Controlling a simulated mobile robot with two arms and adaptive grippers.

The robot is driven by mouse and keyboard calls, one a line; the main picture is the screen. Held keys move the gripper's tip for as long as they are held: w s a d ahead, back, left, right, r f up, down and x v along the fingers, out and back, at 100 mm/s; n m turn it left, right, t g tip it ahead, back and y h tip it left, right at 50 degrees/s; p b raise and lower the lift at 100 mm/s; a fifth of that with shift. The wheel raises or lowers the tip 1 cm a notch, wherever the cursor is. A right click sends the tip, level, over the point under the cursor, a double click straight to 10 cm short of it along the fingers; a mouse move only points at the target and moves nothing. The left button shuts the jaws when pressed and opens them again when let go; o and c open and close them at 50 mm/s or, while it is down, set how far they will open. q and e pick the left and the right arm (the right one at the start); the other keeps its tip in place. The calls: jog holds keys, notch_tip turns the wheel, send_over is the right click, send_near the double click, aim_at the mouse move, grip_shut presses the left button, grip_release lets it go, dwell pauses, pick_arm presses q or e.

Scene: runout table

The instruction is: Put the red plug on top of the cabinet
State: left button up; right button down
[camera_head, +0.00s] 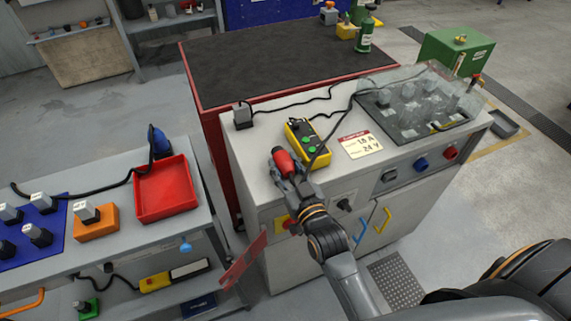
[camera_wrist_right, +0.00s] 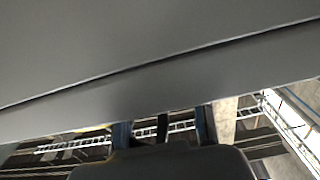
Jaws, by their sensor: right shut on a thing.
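The red plug (camera_head: 284,162) is in the jaws of my right gripper (camera_head: 287,173), at the front left part of the cabinet (camera_head: 255,163). The gripper is shut on it, and the plug's upper part shows. I cannot tell whether the plug touches the cabinet top. In the right wrist view a plain grey surface fills most of the picture, and the plug cannot be made out. My left gripper is not in view.
On the cabinet top are a yellow control box (camera_head: 308,143), a black plug (camera_head: 242,115) with a cable, a label card (camera_head: 359,144) and a clear-covered panel (camera_head: 415,107). A low table with a red tray (camera_head: 168,206) stands at the left.

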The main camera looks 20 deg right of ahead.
jog(key=c, duration=1.1)
grip_release()
jog(key=shift+f, duration=0.15)
jog(key=shift+o, duration=0.2)
jog(key=shift+s+r, duration=0.1)
jog(key=shift+r, duration=0.1)
jog(key=s+b, duration=0.1)
jog(key=s, duration=1.1)
jog(key=shift+d, duration=0.15)
